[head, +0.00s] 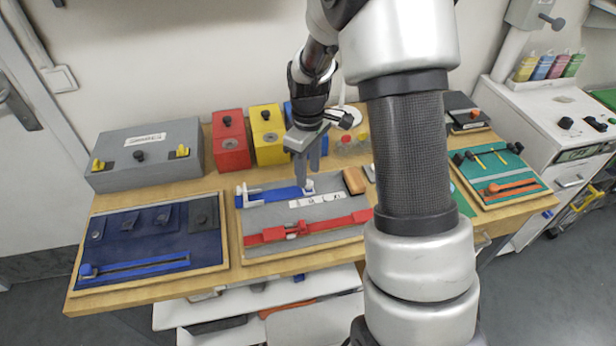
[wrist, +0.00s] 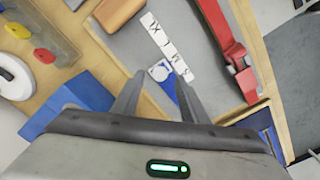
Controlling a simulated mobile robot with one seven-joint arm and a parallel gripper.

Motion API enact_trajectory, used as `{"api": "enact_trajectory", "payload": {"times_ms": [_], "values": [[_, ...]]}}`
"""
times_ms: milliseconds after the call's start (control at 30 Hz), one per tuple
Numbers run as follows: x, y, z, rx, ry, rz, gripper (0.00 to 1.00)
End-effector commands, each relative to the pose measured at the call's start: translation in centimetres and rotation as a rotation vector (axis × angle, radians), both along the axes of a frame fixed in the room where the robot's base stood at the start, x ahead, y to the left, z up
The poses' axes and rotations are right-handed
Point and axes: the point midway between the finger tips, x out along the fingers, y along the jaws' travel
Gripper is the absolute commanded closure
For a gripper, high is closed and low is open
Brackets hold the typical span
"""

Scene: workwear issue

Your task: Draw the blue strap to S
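The blue strap (head: 275,194) lies along the back of a grey board (head: 262,217) in the middle of the bench. A white slider (head: 308,186) sits at its right end; it also shows in the wrist view (wrist: 160,71), with a short piece of blue strap (wrist: 171,87) beside it. My gripper (head: 309,172) points down over the slider. In the wrist view its fingers (wrist: 160,88) are apart on either side of the slider, and contact cannot be told.
A red strap with a buckle (head: 297,229) crosses the board's front. A tan block (head: 355,180) is at its right. Red (head: 231,150) and yellow (head: 268,148) boxes stand behind. A dark blue panel (head: 125,230) lies left, a green one (head: 495,165) right.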

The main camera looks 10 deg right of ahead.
Motion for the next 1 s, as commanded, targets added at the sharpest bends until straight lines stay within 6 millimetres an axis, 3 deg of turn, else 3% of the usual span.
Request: {"api": "enact_trajectory", "payload": {"times_ms": [200,533,567,800,1000], "values": [[0.0,0.0,-2.4,0.001,0.001,0.001,0.60],[0.0,0.0,-2.8,0.001,-0.001,0.000,0.60],[0.0,0.0,-2.8,0.001,-0.001,0.000,0.62],[0.0,0.0,-2.7,0.001,-0.001,0.000,1.00],[0.0,0.2,-2.7,0.001,-0.001,0.001,1.00]]}}
